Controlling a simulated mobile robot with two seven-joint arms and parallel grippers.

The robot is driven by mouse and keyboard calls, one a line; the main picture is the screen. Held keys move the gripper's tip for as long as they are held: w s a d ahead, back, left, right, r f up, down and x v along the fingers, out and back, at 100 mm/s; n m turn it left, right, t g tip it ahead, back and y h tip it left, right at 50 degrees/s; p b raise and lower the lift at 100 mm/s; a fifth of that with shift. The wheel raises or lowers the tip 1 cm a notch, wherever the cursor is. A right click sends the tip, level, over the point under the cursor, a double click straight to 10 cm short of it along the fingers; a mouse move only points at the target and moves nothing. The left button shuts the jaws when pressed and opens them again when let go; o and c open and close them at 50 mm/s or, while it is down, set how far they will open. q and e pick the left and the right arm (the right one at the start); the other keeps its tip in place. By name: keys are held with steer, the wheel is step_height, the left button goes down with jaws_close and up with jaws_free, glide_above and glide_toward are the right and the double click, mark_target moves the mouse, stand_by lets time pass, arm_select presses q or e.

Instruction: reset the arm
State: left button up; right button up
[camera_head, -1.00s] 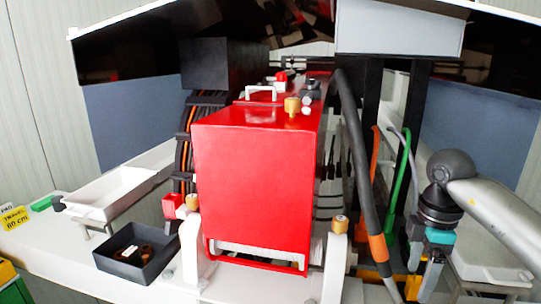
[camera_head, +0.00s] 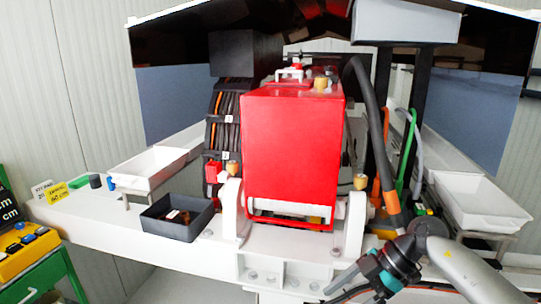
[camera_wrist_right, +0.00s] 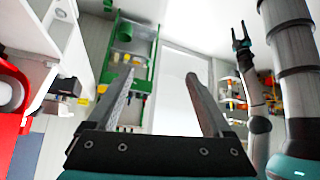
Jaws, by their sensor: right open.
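My right arm comes in from the lower right in the head view, with its gripper (camera_head: 342,290) low in front of the white frame, pointing left and down. In the right wrist view its two fingers (camera_wrist_right: 161,74) stand wide apart with nothing between them. A dark two-pronged gripper (camera_wrist_right: 241,38), which looks like my left one, shows in the right wrist view with its prongs apart and empty. The left gripper is outside the head view.
A red pump housing (camera_head: 292,155) stands on the white frame (camera_head: 85,212). A black bin (camera_head: 180,228) holds small parts; white trays (camera_head: 145,170) stand either side. Hoses (camera_head: 372,115) hang right of the housing. A green cart (camera_head: 50,275) stands lower left.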

steer(key=w+a+f+m+t+y+b, duration=0.2)
steer(key=a+f+m+t+y, duration=0.15)
steer(key=f, duration=0.35)
steer(key=w+a+f+m+t+y+b, duration=0.1)
steer(key=a+f+m+t+y+b, duration=0.15)
steer(key=f+t, duration=0.35)
steer(key=s+d+f+m+t+h+b, duration=0.1)
steer(key=s+d+f+m+h, duration=0.15)
steer(key=f, duration=0.55)
steer(key=s+d+f+m+t+h+b, duration=0.1)
steer(key=s+d+f+m+h+b, duration=0.2)
steer(key=f, duration=0.5)
steer(key=s+d+f+m+h, duration=0.1)
steer(key=d+f+m+h, duration=0.2)
steer(key=f, duration=0.4)
steer(key=s+d+f+g+h+b, duration=0.15)
steer(key=s+f+h, duration=0.25)
steer(key=s+f, duration=0.55)
steer(key=s+f+m+g+h+b, duration=0.1)
steer(key=s+f+g, duration=0.3)
steer(key=s, duration=1)
steer(key=s+f+m+g+h+b, duration=0.1)
steer(key=s+f+g, duration=0.3)
steer(key=s+f, duration=0.6)
steer(key=s, duration=0.5)
steer(key=shift+s+d+f+g+b, duration=0.15)
steer(key=shift+d+g+b, duration=0.2)
steer(key=shift+g, duration=0.05)
